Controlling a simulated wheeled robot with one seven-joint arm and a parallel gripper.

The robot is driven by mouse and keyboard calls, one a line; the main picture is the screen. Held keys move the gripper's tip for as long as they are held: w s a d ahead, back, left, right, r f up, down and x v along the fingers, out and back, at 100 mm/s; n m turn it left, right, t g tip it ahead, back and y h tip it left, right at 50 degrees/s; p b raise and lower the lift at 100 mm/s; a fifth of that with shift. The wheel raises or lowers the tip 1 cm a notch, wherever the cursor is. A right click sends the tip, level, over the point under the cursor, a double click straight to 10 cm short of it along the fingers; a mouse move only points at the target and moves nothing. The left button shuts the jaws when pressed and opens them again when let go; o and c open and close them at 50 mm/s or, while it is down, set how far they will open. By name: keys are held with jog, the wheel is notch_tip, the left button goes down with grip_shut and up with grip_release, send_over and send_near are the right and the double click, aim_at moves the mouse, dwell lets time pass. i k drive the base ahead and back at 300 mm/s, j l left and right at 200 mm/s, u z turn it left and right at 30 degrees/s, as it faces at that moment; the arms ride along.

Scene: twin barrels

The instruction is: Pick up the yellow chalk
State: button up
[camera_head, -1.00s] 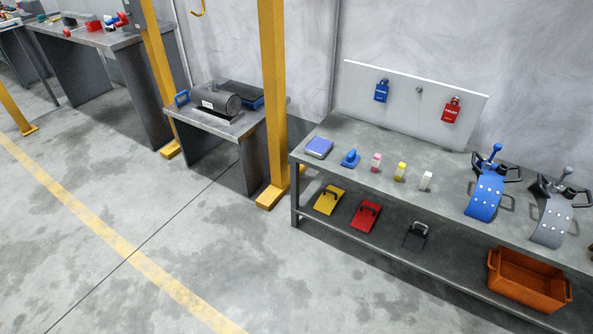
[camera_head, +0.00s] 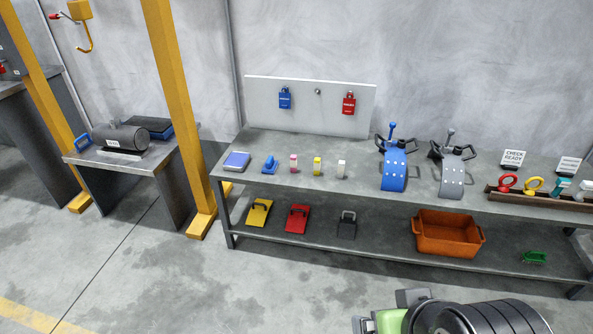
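The yellow chalk (camera_head: 317,166) is a small upright block, yellow at the top and pale lower down, standing on the top shelf of the grey workbench (camera_head: 350,188). A pink-topped chalk (camera_head: 293,164) stands to its left and a white chalk (camera_head: 341,170) to its right, with small gaps between them. Nothing touches the yellow chalk. I cannot make out my gripper in this view.
A blue eraser-like piece (camera_head: 269,165) and blue box (camera_head: 237,162) lie left of the chalks. A blue curved clamp (camera_head: 394,173) and grey clamp (camera_head: 452,178) stand right. An orange crate (camera_head: 449,237) sits on the lower shelf. A yellow post (camera_head: 182,100) stands left.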

aim_at(317, 161)
jog(key=i+l+u, duration=0.1)
jog(key=i+u, duration=0.35)
jog(key=i+l+u, duration=0.25)
jog(key=i+u, duration=0.15)
jog(key=i+l+u, duration=0.7)
jog(key=l+u, duration=0.15)
